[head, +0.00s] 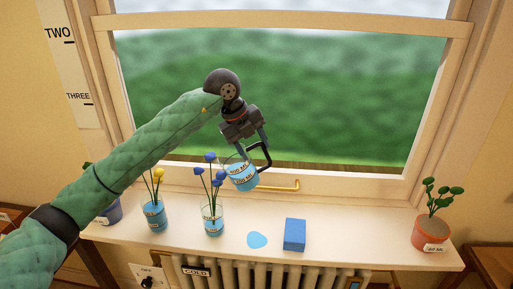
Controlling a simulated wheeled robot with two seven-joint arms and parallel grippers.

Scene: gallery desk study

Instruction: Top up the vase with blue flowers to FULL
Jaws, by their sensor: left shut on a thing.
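The vase with blue flowers (212,224) is clear glass and stands on the windowsill, left of centre. It holds blue water and several blue blooms on stems, and a band or label shows on its side. My left gripper (261,143) is shut on the dark handle of a clear jug (240,175). The jug holds blue water and has labels too small to read surely. It is held tilted above the sill, up and right of the vase, close to the blue blooms. No stream of water shows. My right gripper is not in view.
A vase with yellow flowers (155,216) stands left on the sill (350,235). A blue puddle (257,240) and a blue block (294,234) lie right of the blue-flower vase. A potted plant (430,232) stands far right. A yellow window handle (285,187) is behind the jug.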

